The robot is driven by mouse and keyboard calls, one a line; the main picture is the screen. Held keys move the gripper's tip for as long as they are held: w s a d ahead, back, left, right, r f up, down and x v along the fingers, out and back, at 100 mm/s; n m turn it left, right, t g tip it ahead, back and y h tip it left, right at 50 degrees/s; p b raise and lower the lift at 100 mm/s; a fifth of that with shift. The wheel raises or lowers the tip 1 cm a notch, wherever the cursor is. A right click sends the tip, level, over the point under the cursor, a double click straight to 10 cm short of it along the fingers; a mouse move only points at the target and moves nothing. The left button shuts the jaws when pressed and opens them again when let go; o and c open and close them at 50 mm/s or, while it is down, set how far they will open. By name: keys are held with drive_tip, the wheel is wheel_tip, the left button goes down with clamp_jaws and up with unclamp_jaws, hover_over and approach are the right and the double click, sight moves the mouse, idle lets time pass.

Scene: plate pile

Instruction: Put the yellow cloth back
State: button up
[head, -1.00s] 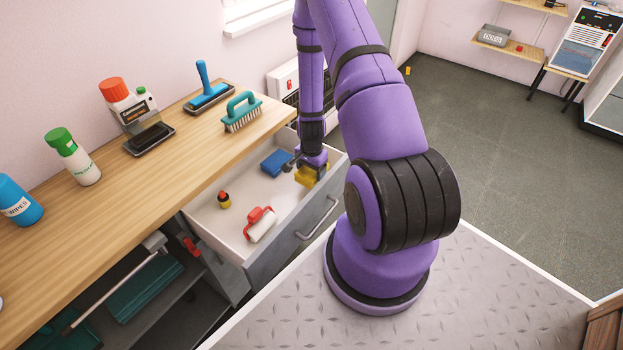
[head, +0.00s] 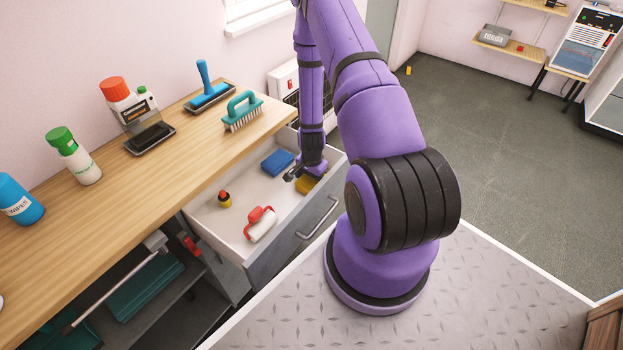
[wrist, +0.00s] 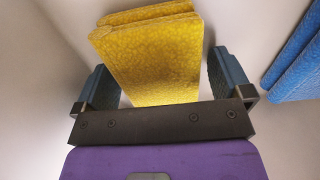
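The yellow cloth (head: 306,186) lies in the open drawer (head: 215,240), near its far front corner, partly hidden by my gripper (head: 304,174). In the wrist view the cloth (wrist: 155,55) looks like a thick folded pad with a textured surface. My gripper (wrist: 160,82) is low in the drawer, with one finger on each side of the cloth. A gap shows between the cloth and each finger, so the gripper is open around it.
A blue cloth or pad (head: 277,162) lies beside the yellow one. The wooden counter (head: 170,180) holds bottles and brushes.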

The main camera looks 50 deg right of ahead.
drive_tip(key=w+a+r+n+t, duration=0.1)
drive_tip(key=w+a+r+n, duration=0.15)
drive_tip(key=r, duration=1.15)
drive_tip(key=w+a+r+n, duration=0.1)
drive_tip(key=w+a+r, duration=0.15)
drive_tip(key=r, duration=1.15)
drive_tip(key=s+a+r+n+t, duration=0.1)
drive_tip(key=s+a+r+n, duration=0.1)
drive_tip(key=a+r, duration=0.35)
drive_tip(key=s+a+r+n+t, duration=0.1)
drive_tip(key=a+r+n, duration=0.15)
drive_tip(key=r, duration=0.65)
drive_tip(key=s+a+r+n+t, duration=0.1)
drive_tip(key=s+a+r+n, duration=0.3)
drive_tip(key=s+r, duration=0.4)
drive_tip(key=s+a+r+n+t, duration=0.1)
drive_tip(key=s+a+r+n, duration=0.3)
drive_tip(key=s+r, duration=0.5)
drive_tip(key=shift+s+a, duration=0.6)
drive_tip(key=shift+s, duration=0.6)
drive_tip(key=shift+c, duration=0.2)
